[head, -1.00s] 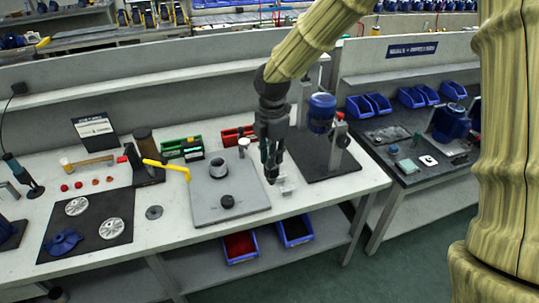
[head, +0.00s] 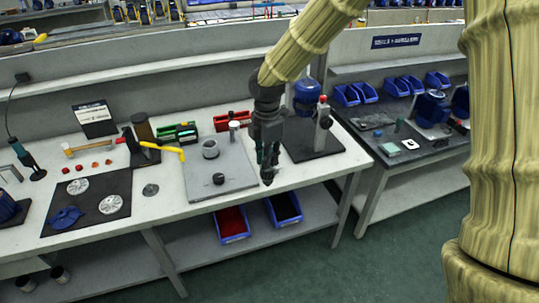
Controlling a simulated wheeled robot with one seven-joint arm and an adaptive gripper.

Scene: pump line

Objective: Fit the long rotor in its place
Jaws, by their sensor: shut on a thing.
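My gripper (head: 268,174) points down near the right front corner of the grey fixture plate (head: 186,181), in the head view. It is shut on a slim dark piece that I take for the long rotor; the fingers hide most of it and its outline is hard to tell. On the plate stand a grey ring-like cylinder (head: 210,149), a dark round knob-like part (head: 218,179) and a small pale post (head: 234,128). The gripper is right of all of these. I cannot tell its height above the bench.
A stand (head: 322,126) with a red top rises on a dark mat (head: 306,150) right of the gripper, with a blue motor-like part (head: 306,91) behind. A yellow-handled tool (head: 165,150) lies left of the plate.

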